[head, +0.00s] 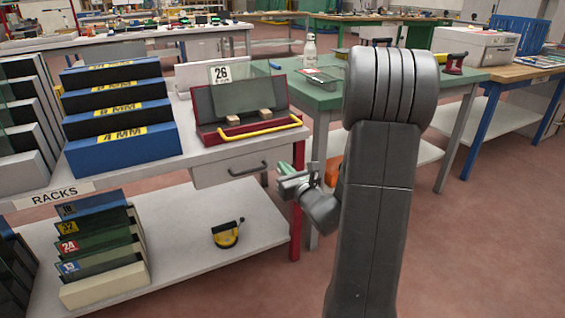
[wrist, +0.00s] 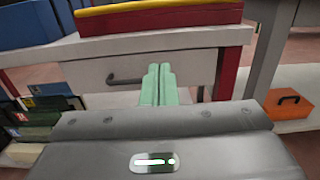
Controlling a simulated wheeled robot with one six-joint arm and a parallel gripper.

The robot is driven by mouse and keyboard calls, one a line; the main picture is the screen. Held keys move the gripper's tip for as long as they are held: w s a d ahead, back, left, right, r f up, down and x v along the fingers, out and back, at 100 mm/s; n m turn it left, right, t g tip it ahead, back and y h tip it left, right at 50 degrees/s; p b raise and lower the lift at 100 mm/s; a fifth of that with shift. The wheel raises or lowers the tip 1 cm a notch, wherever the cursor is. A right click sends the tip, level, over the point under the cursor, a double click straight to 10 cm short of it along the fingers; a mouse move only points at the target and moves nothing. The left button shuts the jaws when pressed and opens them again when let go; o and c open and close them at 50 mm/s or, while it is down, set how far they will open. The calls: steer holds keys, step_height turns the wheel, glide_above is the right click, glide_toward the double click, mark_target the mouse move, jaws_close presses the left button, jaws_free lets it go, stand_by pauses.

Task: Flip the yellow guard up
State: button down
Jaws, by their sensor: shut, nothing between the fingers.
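The glass edger is a red, shallow tray-like machine (head: 203,133) on the white bench, with a dark tilted panel at its back. Its yellow guard (head: 260,127) is a bar lying low along the front edge. In the wrist view the yellow guard (wrist: 130,5) is a strip at the top edge, above the red machine front (wrist: 165,17). My gripper (head: 283,168) is below and in front of the guard, near the drawer, apart from both. Its green fingers (wrist: 158,72) are together, with nothing between them.
A drawer with a dark handle (head: 248,169) is under the bench top. Two small tan blocks (head: 250,116) are inside the machine. Blue racks (head: 120,140) stand to its left. A red bench leg (head: 296,190) and a green table (head: 318,98) are to the right.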

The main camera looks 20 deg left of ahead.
steer(key=w+a+r+b, duration=0.1)
steer(key=w+a+r, duration=0.3)
steer(key=w+a, duration=0.1)
steer(key=shift+w+a+r+b, duration=0.2)
steer(key=shift+w+a+b, duration=0.2)
steer(key=shift+a, duration=0.5)
steer(key=shift+r, duration=0.1)
steer(key=shift+s+r+g+p, duration=0.1)
steer(key=shift+r+g+p, duration=0.2)
steer(key=shift+p, duration=0.75)
